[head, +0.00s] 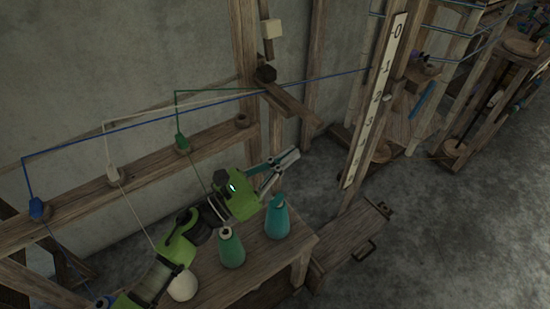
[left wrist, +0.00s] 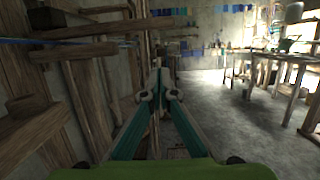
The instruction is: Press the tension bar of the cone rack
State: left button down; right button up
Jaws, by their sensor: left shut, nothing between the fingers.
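The cone rack is a wooden frame with a bench (head: 210,285) and a rail (head: 145,165) carrying thread guides. A short wooden bar (head: 291,104), which looks like the tension bar, slopes down to the right from a dark block (head: 265,74) on the post. My left gripper (head: 296,153) is shut and empty. Its fingertips are below the bar in the picture and look apart from it. In the left wrist view the closed fingers (left wrist: 158,78) point ahead; I cannot tell which wood there is the bar. My right gripper is not in view.
A green cone (head: 231,248), a teal cone (head: 277,217) and a white cone (head: 181,286) stand close under my left arm. Blue, white and green threads run above. A numbered board (head: 376,97) and a wooden box with a handle (head: 352,240) are to the right.

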pick_arm(q)
jog(key=w+d+r+p, duration=0.2)
jog(key=d+r+p, duration=0.1)
jog(key=r+p, duration=0.1)
jog(key=shift+w+r, duration=0.15)
jog(key=shift+r, duration=0.35)
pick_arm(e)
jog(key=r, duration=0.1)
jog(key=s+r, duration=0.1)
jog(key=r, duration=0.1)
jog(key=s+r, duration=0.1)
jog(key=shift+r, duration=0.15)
pick_arm(q)
jog(key=shift+d, duration=0.1)
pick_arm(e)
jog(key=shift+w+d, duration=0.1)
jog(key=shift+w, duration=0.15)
pick_arm(q)
jog(key=shift+r, duration=0.1)
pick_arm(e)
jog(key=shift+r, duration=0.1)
